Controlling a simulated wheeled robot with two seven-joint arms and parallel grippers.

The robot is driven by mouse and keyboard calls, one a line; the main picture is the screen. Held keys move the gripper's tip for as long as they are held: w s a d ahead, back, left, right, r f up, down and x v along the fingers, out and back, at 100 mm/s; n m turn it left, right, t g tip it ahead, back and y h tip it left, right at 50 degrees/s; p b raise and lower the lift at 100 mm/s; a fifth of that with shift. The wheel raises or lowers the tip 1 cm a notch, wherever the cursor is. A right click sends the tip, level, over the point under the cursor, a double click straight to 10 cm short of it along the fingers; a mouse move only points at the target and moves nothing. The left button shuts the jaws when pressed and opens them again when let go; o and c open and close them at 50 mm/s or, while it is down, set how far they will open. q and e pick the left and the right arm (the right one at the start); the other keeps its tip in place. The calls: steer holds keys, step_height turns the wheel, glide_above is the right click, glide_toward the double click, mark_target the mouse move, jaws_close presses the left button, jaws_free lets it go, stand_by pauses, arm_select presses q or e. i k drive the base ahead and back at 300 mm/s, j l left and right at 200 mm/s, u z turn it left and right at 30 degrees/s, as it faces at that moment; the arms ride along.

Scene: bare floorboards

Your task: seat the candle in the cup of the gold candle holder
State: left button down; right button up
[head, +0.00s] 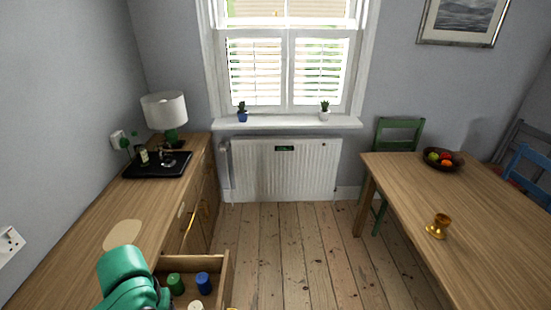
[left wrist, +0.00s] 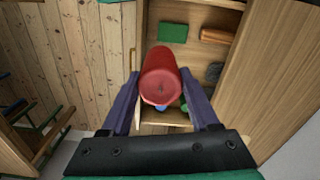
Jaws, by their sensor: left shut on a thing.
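The gold candle holder (head: 438,227) stands upright on the wooden table at the right of the head view, its cup open at the top. A red candle (left wrist: 160,72) is between the fingers of my left gripper (left wrist: 161,98) in the left wrist view, and the gripper is shut on it. It is held above the open drawer, far to the left of the holder. In the head view my left arm covers the bottom left, and the gripper and red candle are hidden there. My right gripper is in neither view.
The open drawer (head: 225,278) holds green (head: 175,283), blue (head: 203,282) and white items. The sideboard carries a black tray (head: 157,165) and a lamp (head: 165,112). A fruit bowl (head: 444,160) stands farther back on the table (head: 400,185). Bare floor separates sideboard and table.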

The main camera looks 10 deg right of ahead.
mark_target(440, 225)
steer(key=j+z, duration=0.1)
steer(key=z, duration=0.3)
steer(key=i+j+z, duration=0.1)
steer(key=z, duration=0.35)
steer(key=j+z, duration=0.1)
steer(key=z, duration=0.3)
steer(key=i+j+z, duration=0.1)
steer(key=z, duration=0.3)
steer(key=j+z, duration=0.2)
steer(key=z, duration=0.25)
